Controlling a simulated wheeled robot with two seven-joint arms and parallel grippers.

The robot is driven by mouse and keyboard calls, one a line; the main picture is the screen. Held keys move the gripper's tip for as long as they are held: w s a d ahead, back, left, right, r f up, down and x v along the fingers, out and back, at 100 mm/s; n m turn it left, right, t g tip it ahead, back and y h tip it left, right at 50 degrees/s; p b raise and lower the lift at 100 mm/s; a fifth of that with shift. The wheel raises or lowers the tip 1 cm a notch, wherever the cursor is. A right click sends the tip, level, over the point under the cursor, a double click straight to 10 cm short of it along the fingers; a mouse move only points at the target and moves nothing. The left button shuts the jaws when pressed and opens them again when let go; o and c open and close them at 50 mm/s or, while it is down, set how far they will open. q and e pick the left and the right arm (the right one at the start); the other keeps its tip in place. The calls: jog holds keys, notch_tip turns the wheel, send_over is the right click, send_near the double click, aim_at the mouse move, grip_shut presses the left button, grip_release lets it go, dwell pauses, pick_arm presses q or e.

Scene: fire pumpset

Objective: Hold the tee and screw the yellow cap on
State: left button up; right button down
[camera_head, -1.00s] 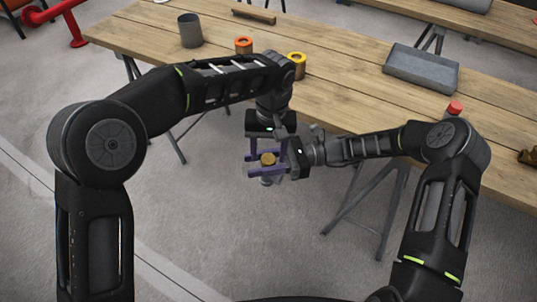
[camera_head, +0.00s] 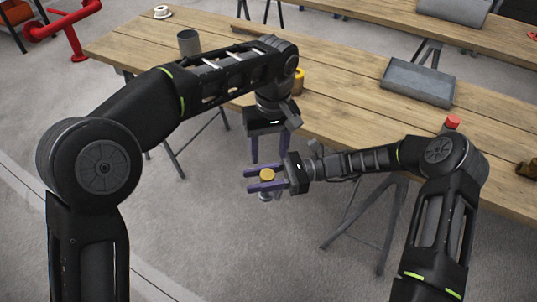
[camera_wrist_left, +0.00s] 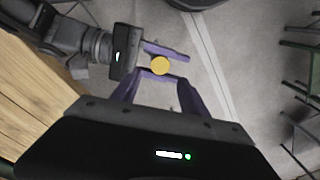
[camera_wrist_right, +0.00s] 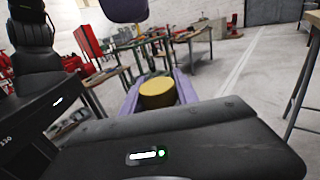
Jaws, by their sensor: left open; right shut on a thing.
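The yellow cap (camera_head: 267,175) sits at the top of the grey tee (camera_head: 268,195); how far it is threaded cannot be seen. My right gripper (camera_head: 250,180) is shut on the tee, in the air in front of the table, with its purple fingers on either side. The cap also shows in the left wrist view (camera_wrist_left: 160,66) and the right wrist view (camera_wrist_right: 157,92). Most of the tee is hidden by fingers and cap. My left gripper (camera_head: 269,157) is open and empty, just above the cap, fingers pointing down and apart from it.
The wooden table (camera_head: 350,105) lies behind the grippers. On it stand a grey cup (camera_head: 189,42), a yellow ring-like part (camera_head: 299,82) partly behind my left arm, a grey tray (camera_head: 418,80) and a red-topped part (camera_head: 453,122). Open floor lies below the grippers.

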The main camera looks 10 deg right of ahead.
aim_at(267, 174)
pick_arm(q)
jog(key=shift+a+f, duration=0.2)
jog(key=shift+f, duration=3.8)
jog(key=shift+c, duration=0.3)
grip_shut()
jog(key=m, duration=0.3)
jog(key=shift+o, duration=0.8)
grip_release()
